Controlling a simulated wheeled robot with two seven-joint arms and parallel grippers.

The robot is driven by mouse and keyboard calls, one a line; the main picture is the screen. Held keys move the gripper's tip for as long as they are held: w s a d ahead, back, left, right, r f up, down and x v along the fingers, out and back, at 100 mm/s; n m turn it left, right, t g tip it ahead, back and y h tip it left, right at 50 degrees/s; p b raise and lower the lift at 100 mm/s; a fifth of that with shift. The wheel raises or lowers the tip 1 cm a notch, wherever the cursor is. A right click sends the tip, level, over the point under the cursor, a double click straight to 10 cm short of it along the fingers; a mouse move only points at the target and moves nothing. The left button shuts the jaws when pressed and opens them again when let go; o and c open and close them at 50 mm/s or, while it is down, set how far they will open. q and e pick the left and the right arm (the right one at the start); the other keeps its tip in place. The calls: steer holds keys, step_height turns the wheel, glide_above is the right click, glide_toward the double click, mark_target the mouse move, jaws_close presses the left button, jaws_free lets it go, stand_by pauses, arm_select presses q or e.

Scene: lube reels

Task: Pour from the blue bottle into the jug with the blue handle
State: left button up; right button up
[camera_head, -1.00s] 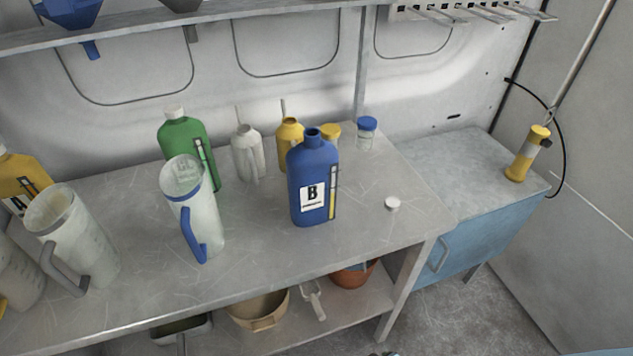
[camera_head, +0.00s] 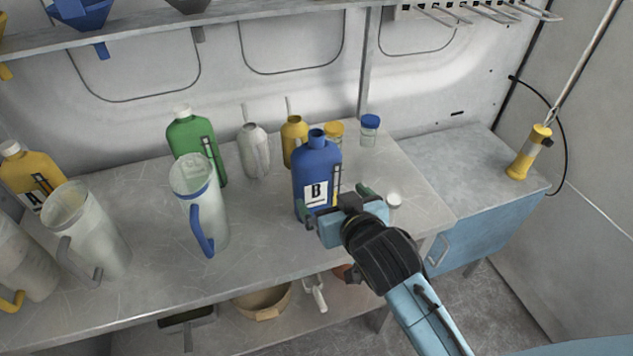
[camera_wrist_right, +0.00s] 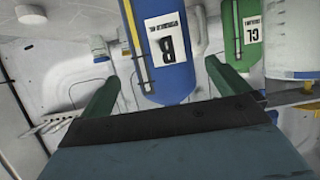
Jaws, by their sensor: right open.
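The blue bottle (camera_head: 316,168), marked B and without a cap, stands upright on the grey bench. The jug with the blue handle (camera_head: 197,200) stands upright to its left, its handle toward the front. My right gripper (camera_head: 335,205) is in front of the blue bottle, low on its body. In the right wrist view its green fingers (camera_wrist_right: 165,88) are open, with the blue bottle (camera_wrist_right: 170,55) between and beyond them. I cannot tell whether a finger touches it. My left gripper is not in view.
A green bottle (camera_head: 192,142), a pale bottle (camera_head: 254,152) and a yellow bottle (camera_head: 294,140) stand behind. A jug with a grey handle (camera_head: 88,228) stands left. A shelf (camera_head: 230,14) runs along the wall above.

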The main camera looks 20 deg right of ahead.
mark_target(319, 146)
steer(key=x, duration=1)
steer(key=shift+w+a+f, duration=0.1)
steer(key=shift+w+f, duration=0.1)
steer(key=shift+f, duration=0.1)
steer(key=shift+r, duration=0.15)
steer(key=c, duration=1.1)
step_height(319, 146, up, 10)
steer(key=shift+p, duration=0.4)
